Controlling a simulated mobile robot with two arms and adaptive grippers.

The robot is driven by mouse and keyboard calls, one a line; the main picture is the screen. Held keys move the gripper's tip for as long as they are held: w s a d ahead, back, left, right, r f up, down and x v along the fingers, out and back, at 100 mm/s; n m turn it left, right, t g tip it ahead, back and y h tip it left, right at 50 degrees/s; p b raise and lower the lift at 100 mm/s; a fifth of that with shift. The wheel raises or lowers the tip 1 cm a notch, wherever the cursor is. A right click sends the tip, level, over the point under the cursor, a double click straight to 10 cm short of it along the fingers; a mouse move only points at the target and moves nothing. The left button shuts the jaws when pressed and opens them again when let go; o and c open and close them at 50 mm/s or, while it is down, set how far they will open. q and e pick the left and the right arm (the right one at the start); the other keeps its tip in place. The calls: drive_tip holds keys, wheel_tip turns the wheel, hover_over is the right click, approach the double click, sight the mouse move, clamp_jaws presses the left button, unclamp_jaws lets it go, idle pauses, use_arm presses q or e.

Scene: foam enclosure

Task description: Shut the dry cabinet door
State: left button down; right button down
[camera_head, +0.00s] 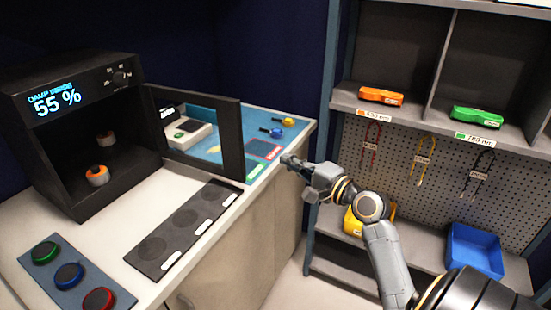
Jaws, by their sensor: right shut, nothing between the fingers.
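The dry cabinet (88,130) is a black box at the left of the counter, with a lit display reading 55 %. Its door (232,142), a black frame around a clear pane, stands open and reaches out to the right over the counter. Two small round items, one with an orange ring (97,175), sit inside the cabinet. My right gripper (287,160) is shut and empty. It is to the right of the door's free edge, near the counter's front edge, and appears apart from the door. My left gripper is not in view.
A dark strip with round pads (183,229) lies on the counter before the door. A plate with green, blue and red round items (70,277) lies front left. A blue mat (290,112) is behind the door. A shelf unit (410,117) stands right, with a blue bin (474,252) low down.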

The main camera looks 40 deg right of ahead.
drive_tip(key=w+a+p, duration=0.3)
drive_tip(key=w+a, duration=0.2)
drive_tip(key=w, duration=0.3)
drive_tip(key=shift+p, duration=0.3)
drive_tip(key=shift+r, duration=0.1)
